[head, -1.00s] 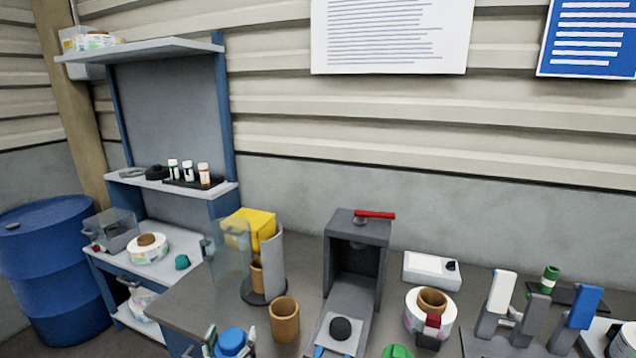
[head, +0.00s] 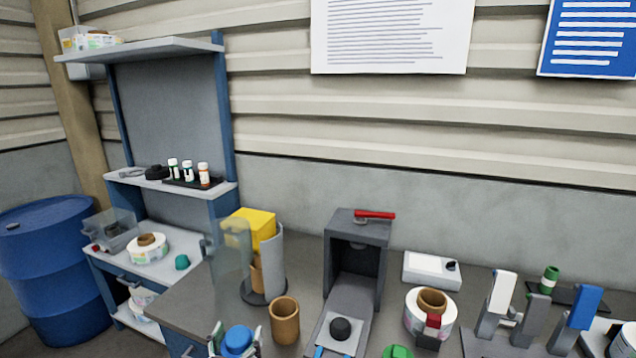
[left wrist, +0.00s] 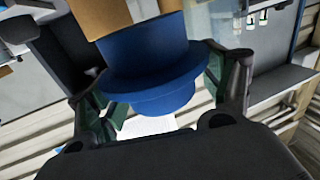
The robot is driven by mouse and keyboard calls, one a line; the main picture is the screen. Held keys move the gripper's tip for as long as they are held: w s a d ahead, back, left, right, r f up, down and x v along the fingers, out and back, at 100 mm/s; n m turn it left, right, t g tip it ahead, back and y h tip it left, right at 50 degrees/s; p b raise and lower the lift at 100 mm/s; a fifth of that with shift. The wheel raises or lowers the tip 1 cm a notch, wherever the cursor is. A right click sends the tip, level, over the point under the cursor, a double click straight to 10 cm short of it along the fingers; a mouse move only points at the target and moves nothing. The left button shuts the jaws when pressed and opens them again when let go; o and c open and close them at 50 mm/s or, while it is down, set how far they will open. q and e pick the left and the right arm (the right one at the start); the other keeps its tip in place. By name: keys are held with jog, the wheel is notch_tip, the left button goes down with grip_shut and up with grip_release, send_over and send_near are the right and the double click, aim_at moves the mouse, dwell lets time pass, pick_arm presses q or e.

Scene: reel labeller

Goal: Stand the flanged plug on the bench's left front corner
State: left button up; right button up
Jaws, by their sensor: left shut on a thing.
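The flanged plug (head: 237,342) is blue and shows at the bottom edge of the head view, over the bench's front left part. My left gripper (head: 236,348) is shut on it, one finger on each side. In the left wrist view the plug (left wrist: 150,62) shows its wide flange and round body between the green-padded fingers (left wrist: 160,88). Whether the plug touches the bench is hidden. The bench (head: 190,303) is grey, and its left edge shows left of the plug; its front corner is out of frame or hidden. My right gripper is not in view.
A brown cardboard core (head: 284,320) stands close to the right of the plug. Behind are a clear guard (head: 232,258) and a yellow box (head: 258,226). A dark grey machine (head: 357,250) stands further right. The bench top left of the core is bare.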

pick_arm(q)
jog(key=s+a+f+n+y, duration=0.1)
jog(key=s+a+f, duration=0.1)
jog(key=s+f, duration=0.2)
notch_tip(320, 180, down, 3)
jog(key=shift+s+y, duration=0.2)
jog(key=shift+y, duration=0.1)
dwell(2.3)
